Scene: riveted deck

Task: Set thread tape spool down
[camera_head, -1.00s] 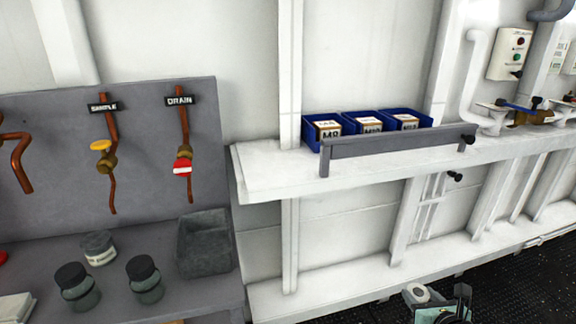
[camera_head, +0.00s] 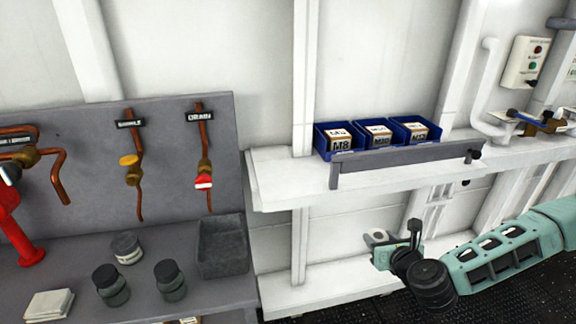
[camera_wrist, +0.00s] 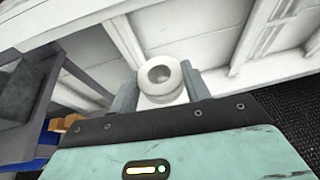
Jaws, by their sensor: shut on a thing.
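The thread tape spool (camera_head: 377,236) is a small white ring with a hole through its middle. In the wrist view the spool (camera_wrist: 161,78) sits between the two grey fingers, its open face turned to the camera. My gripper (camera_head: 388,246) is shut on the spool and holds it in the air in front of the lower white ledge, below the upper shelf. In the wrist view my gripper (camera_wrist: 163,88) shows a finger at each side of the spool. The inner finger faces are partly hidden by the spool.
The white upper shelf (camera_head: 275,190) carries blue bins (camera_head: 345,130) behind a grey rail (camera_head: 405,163). At left, a grey bench (camera_head: 190,292) holds jars (camera_head: 170,280), a stack of white pads (camera_head: 48,303) and a grey open box (camera_head: 222,245). Copper pipes and valves rise behind.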

